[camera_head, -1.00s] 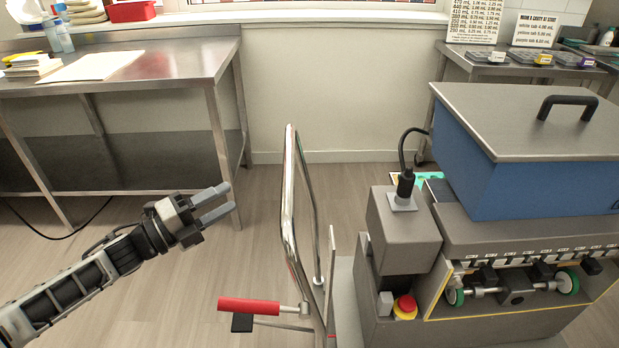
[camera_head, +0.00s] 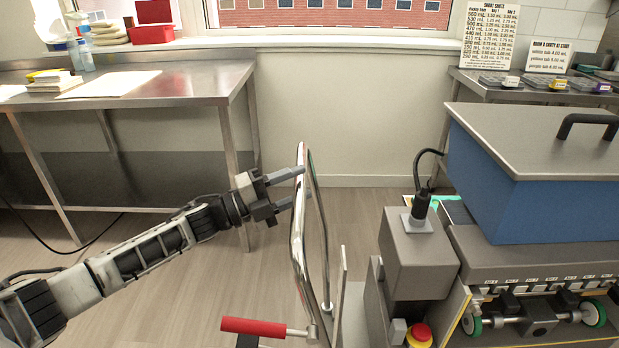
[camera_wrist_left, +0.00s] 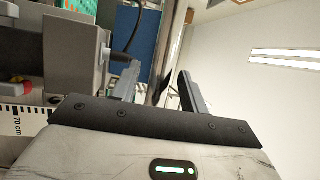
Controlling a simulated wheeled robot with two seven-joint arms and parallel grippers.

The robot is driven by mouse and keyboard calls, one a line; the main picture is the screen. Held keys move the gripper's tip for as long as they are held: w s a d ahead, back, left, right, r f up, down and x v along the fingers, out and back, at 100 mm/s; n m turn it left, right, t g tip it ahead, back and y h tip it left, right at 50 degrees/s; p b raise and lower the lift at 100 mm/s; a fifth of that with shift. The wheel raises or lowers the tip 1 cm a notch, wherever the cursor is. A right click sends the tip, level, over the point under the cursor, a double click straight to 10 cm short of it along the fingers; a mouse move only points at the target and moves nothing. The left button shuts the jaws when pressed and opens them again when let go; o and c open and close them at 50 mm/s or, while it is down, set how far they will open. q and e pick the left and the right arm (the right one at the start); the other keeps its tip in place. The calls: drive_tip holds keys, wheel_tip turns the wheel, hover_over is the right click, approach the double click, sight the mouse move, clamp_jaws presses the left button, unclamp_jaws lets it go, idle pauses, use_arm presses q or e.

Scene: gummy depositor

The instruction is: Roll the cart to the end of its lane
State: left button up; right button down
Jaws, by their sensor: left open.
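The cart has an upright chrome push handle (camera_head: 297,240) on its left side and carries a grey machine (camera_head: 420,255) with a blue lidded hopper (camera_head: 540,205). A red-gripped lever (camera_head: 253,327) sticks out low at the handle's foot. My left gripper (camera_head: 295,187) is open at the upper part of the handle, its fingertips overlapping the tube in the head view. In the left wrist view the chrome tube (camera_wrist_left: 168,50) shows between the two open fingers (camera_wrist_left: 160,85). I cannot tell whether they touch it. My right gripper is out of view.
A steel table (camera_head: 150,88) with papers and bottles stands at the back left. Another table (camera_head: 545,90) with moulds and two printed signs stands at the back right. Bare floor (camera_head: 190,300) lies left of the cart. A red emergency button (camera_head: 419,334) sits low on the machine.

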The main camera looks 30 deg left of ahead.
use_arm(q)
drive_tip(key=shift+x, duration=1.7)
clamp_jaws()
